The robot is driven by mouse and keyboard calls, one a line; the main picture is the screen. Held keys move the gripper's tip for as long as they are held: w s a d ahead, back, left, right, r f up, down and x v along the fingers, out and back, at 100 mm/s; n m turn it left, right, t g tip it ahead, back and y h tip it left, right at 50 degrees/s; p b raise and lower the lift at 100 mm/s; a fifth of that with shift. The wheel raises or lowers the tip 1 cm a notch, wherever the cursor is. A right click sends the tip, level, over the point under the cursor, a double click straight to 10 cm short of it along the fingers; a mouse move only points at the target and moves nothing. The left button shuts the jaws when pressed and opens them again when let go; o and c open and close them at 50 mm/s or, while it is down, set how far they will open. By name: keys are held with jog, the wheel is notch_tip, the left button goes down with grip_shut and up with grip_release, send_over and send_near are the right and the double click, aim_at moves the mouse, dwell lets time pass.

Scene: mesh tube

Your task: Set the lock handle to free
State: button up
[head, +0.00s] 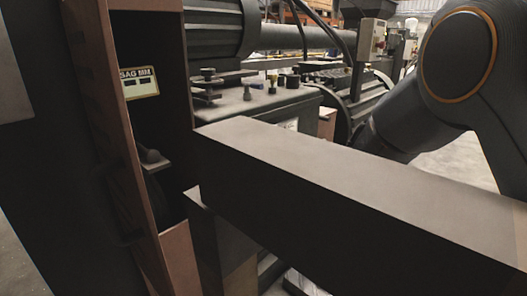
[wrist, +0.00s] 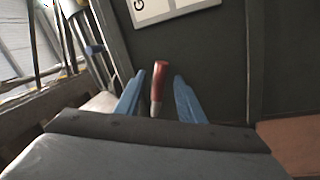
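The lock handle (wrist: 160,75) is a short lever with a red grip and a pale metal lower end. It shows in the middle of the wrist view, against a dark panel. My gripper (wrist: 157,77) has two blue fingers, one on each side of the handle, with a visible gap to it on both sides. The gripper is open and empty. In the head view I cannot make out the gripper or the red handle.
A white label plate (wrist: 172,10) is above the handle in the wrist view. Rails and pipes (wrist: 75,40) are at the left. In the head view, a brown-edged opening (head: 165,215) with a yellowish sign (head: 139,83) is at left, and machinery (head: 265,105) stands behind.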

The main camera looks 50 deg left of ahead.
jog(key=d+f, duration=0.1)
jog(key=d, duration=0.6)
jog(key=shift+d+f+p, duration=0.2)
jog(key=shift+d+p, duration=0.15)
jog(key=shift+p, duration=0.1)
